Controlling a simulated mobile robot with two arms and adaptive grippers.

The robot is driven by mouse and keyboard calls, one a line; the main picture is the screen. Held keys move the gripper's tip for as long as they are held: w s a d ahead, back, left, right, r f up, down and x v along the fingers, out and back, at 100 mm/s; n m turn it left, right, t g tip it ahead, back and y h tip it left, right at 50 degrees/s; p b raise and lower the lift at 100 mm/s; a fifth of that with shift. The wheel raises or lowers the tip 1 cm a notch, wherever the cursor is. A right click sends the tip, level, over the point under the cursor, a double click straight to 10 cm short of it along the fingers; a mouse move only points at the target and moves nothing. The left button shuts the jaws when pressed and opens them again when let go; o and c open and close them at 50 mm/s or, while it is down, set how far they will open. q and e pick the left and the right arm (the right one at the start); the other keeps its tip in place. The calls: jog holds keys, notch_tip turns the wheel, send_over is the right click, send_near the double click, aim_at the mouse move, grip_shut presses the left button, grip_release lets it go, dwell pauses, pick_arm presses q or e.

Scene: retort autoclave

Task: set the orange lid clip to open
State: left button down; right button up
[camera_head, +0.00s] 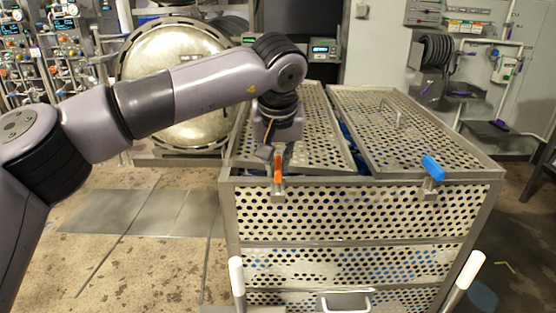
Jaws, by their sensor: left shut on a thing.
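The orange lid clip (278,167) stands upright on the front top edge of the perforated metal basket (360,209), towards its left side. My left gripper (275,150) points down at the clip from above and behind and is shut on it. The gripper's fingers are small and partly hidden at this size. The left lid panel (318,125) lies on the basket top behind the clip. My right gripper is not in view.
A blue clip (433,168) sits tilted on the same front edge at the right, by the right lid panel (400,125). White-tipped push handles (237,276) rise in front. A round autoclave door (150,65) stands behind. Floor at the left is clear.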

pick_arm(q)
jog(key=shift+n, duration=0.3)
jog(key=n+y, duration=0.1)
jog(key=n, duration=0.1)
jog(key=shift+a+r+n, duration=0.1)
jog(key=shift+n, duration=0.2)
jog(key=n+y+p, duration=0.1)
jog(key=n, duration=0.1)
jog(key=shift+a+n, duration=0.1)
jog(key=shift+n, duration=0.3)
jog(key=n+p, duration=0.1)
jog(key=n+g+y+p, duration=0.1)
jog(key=n, duration=0.1)
jog(key=shift+s+a+r+n, duration=0.1)
jog(key=shift+s+r+n, duration=0.05)
jog(key=shift+n, duration=0.15)
jog(key=n+g+p, duration=0.1)
jog(key=n, duration=0.1)
jog(key=n+y+p, duration=0.1)
jog(key=n+p, duration=0.1)
jog(key=shift+s+a+g, duration=0.1)
jog(key=shift+s+g, duration=0.05)
jog(key=shift+g, duration=0.25)
jog(key=shift+n+g+p, duration=0.3)
jog(key=shift+n+p, duration=0.05)
jog(key=shift+n, duration=0.65)
jog(key=shift+s+n+g, duration=0.1)
jog(key=shift+n+g, duration=0.4)
jog(key=shift+n, duration=0.6)
jog(key=shift+a, duration=0.1)
